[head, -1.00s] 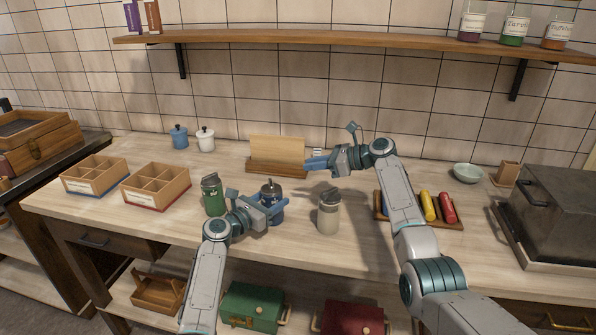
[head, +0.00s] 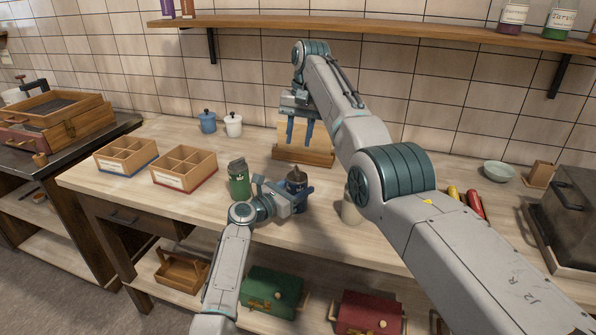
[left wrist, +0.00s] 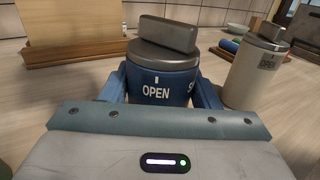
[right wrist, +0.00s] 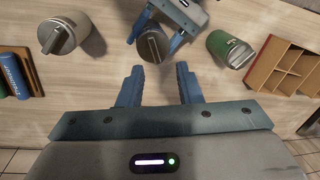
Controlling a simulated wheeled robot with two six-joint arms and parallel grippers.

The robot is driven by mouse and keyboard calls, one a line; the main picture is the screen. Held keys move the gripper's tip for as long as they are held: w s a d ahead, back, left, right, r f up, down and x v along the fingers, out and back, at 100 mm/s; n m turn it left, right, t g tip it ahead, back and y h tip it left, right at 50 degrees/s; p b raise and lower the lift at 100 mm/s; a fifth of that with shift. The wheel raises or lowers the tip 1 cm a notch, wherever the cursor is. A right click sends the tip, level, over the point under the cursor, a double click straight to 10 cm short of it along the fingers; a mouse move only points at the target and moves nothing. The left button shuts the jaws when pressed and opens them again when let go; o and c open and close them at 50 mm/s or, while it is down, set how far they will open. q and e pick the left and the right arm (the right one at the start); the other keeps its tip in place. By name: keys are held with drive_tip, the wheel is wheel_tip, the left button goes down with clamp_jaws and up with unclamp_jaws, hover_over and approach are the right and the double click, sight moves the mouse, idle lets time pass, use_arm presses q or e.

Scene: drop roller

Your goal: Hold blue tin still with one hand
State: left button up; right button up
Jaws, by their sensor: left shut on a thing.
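The blue tin (head: 298,179) stands upright on the bench, with a dark grey lid and bar-shaped knob; the left wrist view shows its "OPEN" marking (left wrist: 156,84). My left gripper (head: 299,195) is shut on its body, one finger on each side. My right gripper (head: 299,141) is open and empty, fingers pointing down, above the bench behind the tin in the head view. In the right wrist view the tin's lid (right wrist: 152,45) lies beyond the gap between the open fingers (right wrist: 159,75), apart from them.
A green tin (head: 238,180) stands left of the blue tin. A cream tin (left wrist: 257,72) stands to its right, partly hidden by my right arm in the head view. A wooden holder (head: 303,155) stands behind. Divided boxes (head: 184,170) are at left. Bench front is clear.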

sight(298, 175)
drive_tip(key=f, duration=0.3)
drive_tip(key=f+n+h, duration=0.1)
drive_tip(key=f, duration=0.2)
drive_tip(key=s+f+n, duration=0.1)
drive_tip(key=f, duration=0.3)
drive_tip(key=shift+s+a+h, duration=0.1)
drive_tip(key=shift+a+h, duration=0.05)
drive_tip(key=shift+h, duration=0.15)
clamp_jaws()
